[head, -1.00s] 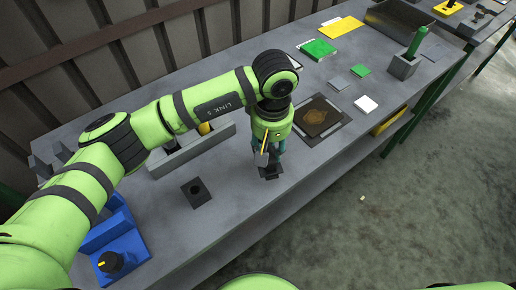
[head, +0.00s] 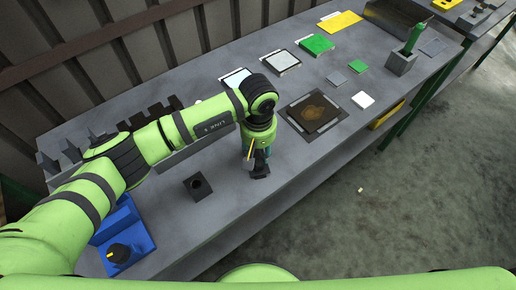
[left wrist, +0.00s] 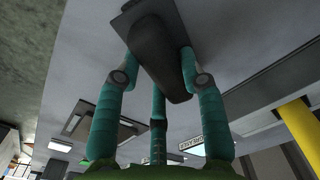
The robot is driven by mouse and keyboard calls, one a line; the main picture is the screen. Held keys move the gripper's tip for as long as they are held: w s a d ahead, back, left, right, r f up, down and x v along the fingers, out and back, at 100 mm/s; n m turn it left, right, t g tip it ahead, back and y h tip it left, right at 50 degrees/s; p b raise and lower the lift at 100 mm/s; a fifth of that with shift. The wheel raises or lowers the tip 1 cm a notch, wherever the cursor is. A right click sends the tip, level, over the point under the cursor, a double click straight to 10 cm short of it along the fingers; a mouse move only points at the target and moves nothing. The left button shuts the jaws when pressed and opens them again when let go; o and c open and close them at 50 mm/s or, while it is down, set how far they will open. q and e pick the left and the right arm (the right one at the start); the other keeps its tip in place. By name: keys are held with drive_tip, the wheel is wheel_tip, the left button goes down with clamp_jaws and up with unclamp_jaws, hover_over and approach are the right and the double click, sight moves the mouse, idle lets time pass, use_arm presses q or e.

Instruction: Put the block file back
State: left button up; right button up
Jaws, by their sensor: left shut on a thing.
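My left gripper (head: 250,160) is low over the front half of the grey workbench (head: 325,150). It is shut on a dark grey piece (head: 261,168), which I take to be the block file. In the left wrist view the held piece (left wrist: 160,55) is a long rounded grip on a flat dark plate, between the teal fingers (left wrist: 155,75). I cannot tell whether its plate touches the bench. A small dark block with a round hole (head: 198,186) stands to the left of the gripper, apart from it. My right gripper is out of view.
A blue fixture with a black knob (head: 125,250) is at the front left. A slotted grey rack (head: 165,108) stands behind my arm. A dark tray with a brown disc (head: 316,112) lies to the right, with green, white and yellow pieces beyond. Bare bench lies around the gripper.

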sight(259, 151)
use_arm(q)
drive_tip(key=o, duration=1.1)
drive_tip(key=shift+r+p, duration=0.3)
drive_tip(key=shift+p, duration=0.2)
wheel_tip(259, 151, up, 12)
drive_tip(key=b, duration=0.5)
drive_tip(key=shift+s+f, duration=0.1)
drive_tip(key=shift+d, duration=0.1)
